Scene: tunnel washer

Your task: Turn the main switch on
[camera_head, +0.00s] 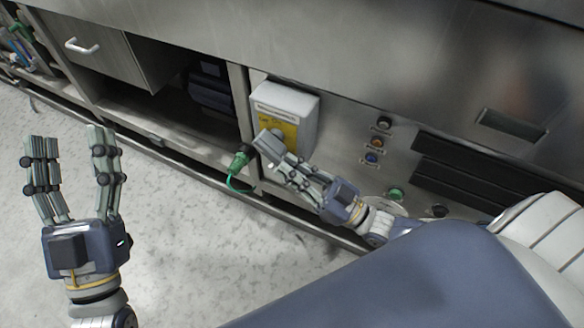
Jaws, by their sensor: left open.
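The main switch (289,104) is a pale box with a yellow plate on its front, mounted on the steel machine panel near the middle of the camera_head view. My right gripper (274,148) has its fingertips at the lower part of the yellow plate. The fingers cover part of the switch front, so the knob is mostly hidden and I cannot tell whether they touch it or how far apart they are. My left gripper (72,140) is open and empty over the floor at the left, away from the switch.
A green plug with a cable (238,161) sits just left of my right fingertips. Small round buttons (374,142) and dark slotted vents (468,165) lie to the right on the panel. A drawer (100,50) stands out at upper left. The floor (180,220) is clear.

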